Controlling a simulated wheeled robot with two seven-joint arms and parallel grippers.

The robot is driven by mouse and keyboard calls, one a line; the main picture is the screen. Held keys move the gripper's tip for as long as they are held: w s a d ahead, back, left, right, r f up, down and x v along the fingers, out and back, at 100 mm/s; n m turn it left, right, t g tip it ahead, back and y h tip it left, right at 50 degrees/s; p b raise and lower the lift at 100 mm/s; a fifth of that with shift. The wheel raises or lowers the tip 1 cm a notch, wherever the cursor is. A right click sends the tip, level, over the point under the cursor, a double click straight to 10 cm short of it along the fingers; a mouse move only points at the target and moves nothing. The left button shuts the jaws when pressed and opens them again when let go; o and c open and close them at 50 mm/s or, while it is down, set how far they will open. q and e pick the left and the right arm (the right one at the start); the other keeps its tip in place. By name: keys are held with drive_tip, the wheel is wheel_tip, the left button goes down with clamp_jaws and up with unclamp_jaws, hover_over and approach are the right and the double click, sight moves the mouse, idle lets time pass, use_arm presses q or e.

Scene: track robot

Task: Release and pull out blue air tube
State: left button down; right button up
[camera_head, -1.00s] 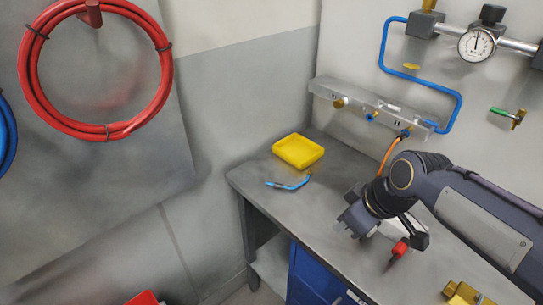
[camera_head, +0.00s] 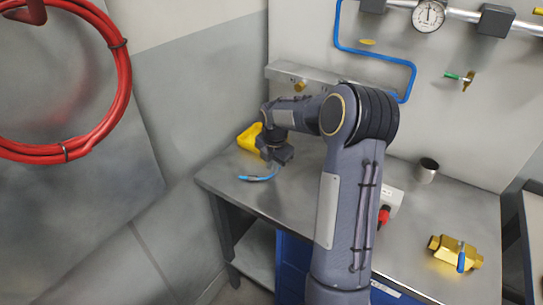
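A bent blue tube (camera_head: 375,53) runs down the back wall toward the grey manifold rail (camera_head: 285,70); its lower end is hidden behind my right arm. A short blue tube (camera_head: 260,178) lies on the workbench (camera_head: 285,215) in front of the yellow tray (camera_head: 246,138). My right gripper (camera_head: 276,154) is beside the tray, above and just behind the short blue tube. Its fingers are small and seen from behind, so I cannot tell how far apart they are. Most of the manifold's fittings are hidden by the arm. My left gripper is out of view.
A gauge (camera_head: 428,14) and a green-handled valve (camera_head: 459,76) are on the wall. A metal cup (camera_head: 427,170), a red-tipped item (camera_head: 384,214) and a brass block (camera_head: 454,252) are on the bench. A red hose coil (camera_head: 121,90) hangs left.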

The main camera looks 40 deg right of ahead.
drive_tip(key=shift+w+d+f, duration=0.1)
drive_tip(key=shift+w+f, duration=0.05)
drive_tip(key=shift+f, duration=1.25)
drive_tip(key=shift+c, duration=0.4)
clamp_jaws()
drive_tip(key=shift+a, duration=0.5)
drive_tip(key=shift+r, duration=0.1)
